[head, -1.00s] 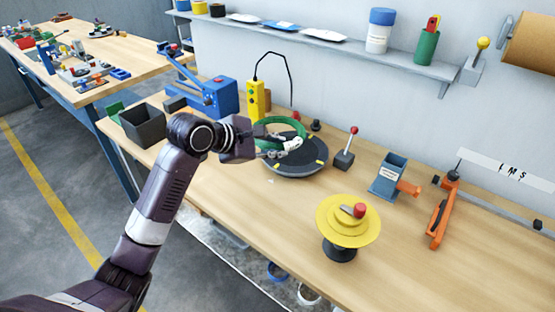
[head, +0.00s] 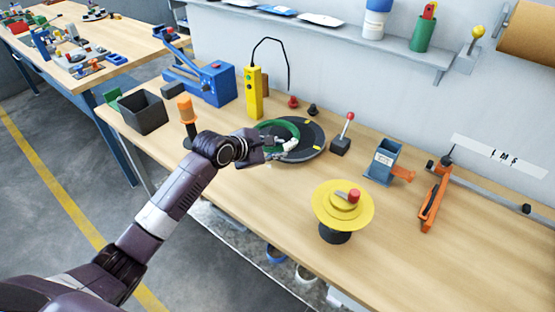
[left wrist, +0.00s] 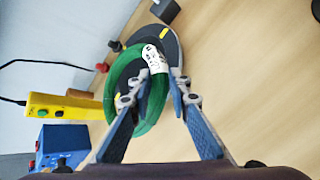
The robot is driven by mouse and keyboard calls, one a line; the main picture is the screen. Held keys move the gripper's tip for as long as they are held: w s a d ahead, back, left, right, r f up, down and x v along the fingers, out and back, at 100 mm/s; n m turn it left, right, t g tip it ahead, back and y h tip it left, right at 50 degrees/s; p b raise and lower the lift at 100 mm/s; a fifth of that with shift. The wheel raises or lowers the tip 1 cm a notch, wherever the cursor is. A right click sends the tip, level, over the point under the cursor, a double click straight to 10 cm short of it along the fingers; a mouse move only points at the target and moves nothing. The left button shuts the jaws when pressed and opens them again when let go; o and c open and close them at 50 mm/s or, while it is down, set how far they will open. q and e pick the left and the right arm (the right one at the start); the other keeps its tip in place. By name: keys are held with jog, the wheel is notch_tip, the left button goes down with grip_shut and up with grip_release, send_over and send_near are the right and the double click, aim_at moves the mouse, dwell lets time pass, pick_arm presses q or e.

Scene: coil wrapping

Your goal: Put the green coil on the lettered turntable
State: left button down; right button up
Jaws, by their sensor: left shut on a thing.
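My left gripper (head: 284,146) is shut on the green coil (head: 283,120), a ring with a white label (left wrist: 153,60). The coil is over the left part of the dark round turntable (head: 312,142), which has yellow marks on its rim. I cannot make out letters on it, or whether the coil touches it. In the left wrist view the coil (left wrist: 118,75) passes between my two fingers (left wrist: 155,92), and part of the turntable (left wrist: 172,45) shows beyond it. The fingers hide part of the ring. My right gripper is not in view.
A yellow pendant box (head: 254,95) and blue machine (head: 215,85) stand behind and left. A red-knobbed lever (head: 342,140) is just right of the turntable. A yellow spool stand (head: 343,208) is in front. An orange-handled tool (head: 187,115) stands beside my wrist. The front bench is partly clear.

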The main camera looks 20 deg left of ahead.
pick_arm(q)
jog(key=shift+f, duration=2.65)
jog(key=c, duration=1.8)
grip_release()
jog(key=shift+f, duration=0.1)
